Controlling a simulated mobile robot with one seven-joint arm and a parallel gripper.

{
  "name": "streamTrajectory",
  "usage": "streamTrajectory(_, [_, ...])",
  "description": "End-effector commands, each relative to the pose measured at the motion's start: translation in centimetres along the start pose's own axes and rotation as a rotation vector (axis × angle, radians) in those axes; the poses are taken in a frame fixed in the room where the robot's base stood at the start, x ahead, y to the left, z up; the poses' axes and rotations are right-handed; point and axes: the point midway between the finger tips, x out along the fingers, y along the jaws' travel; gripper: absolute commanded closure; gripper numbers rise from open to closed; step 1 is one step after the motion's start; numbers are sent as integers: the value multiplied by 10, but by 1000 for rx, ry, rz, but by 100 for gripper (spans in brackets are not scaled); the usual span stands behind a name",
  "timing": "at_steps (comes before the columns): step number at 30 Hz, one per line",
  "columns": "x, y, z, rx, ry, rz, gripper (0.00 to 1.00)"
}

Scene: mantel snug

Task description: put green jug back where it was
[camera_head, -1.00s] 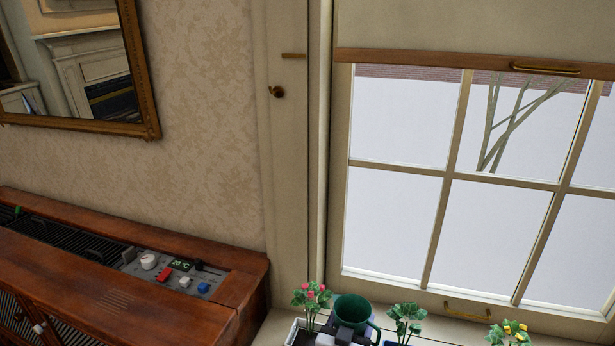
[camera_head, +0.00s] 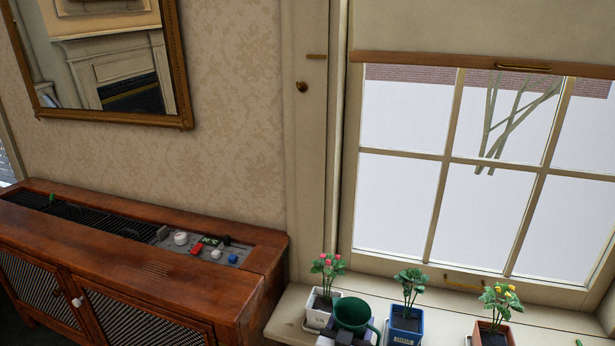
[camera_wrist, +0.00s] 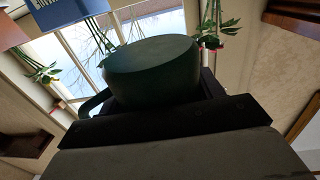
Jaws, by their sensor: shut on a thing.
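The green jug (camera_head: 353,312) is dark green with an open top and a handle on its right side. It shows at the bottom of the head view, in front of the window sill. My gripper (camera_head: 348,336) is shut on the jug, mostly cut off by the bottom edge. In the wrist view the jug (camera_wrist: 152,70) fills the middle, close against my gripper (camera_wrist: 160,103). The jug overlaps the sill in the picture, and I cannot tell its height above it. The jug's lower part is hidden by my gripper.
On the sill (camera_head: 287,318) stand a white pot with pink flowers (camera_head: 320,309), a blue pot (camera_head: 405,326) and a terracotta pot with yellow flowers (camera_head: 493,335). A wooden cabinet (camera_head: 130,275) with a control panel stands left. The sill's left end looks mostly clear.

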Motion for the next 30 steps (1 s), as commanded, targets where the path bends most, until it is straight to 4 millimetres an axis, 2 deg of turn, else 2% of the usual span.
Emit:
streamTrajectory(3, [0,0,-1,0,2,0,65])
streamTrajectory(8, [-4,-15,19,4,-22,1,65])
streamTrajectory(14, [-13,-37,48,5,-40,0,65])
streamTrajectory(21, [-34,-71,84,-1,-28,-34,65])
streamTrajectory(30, [-49,-91,102,-1,-3,-73,65])
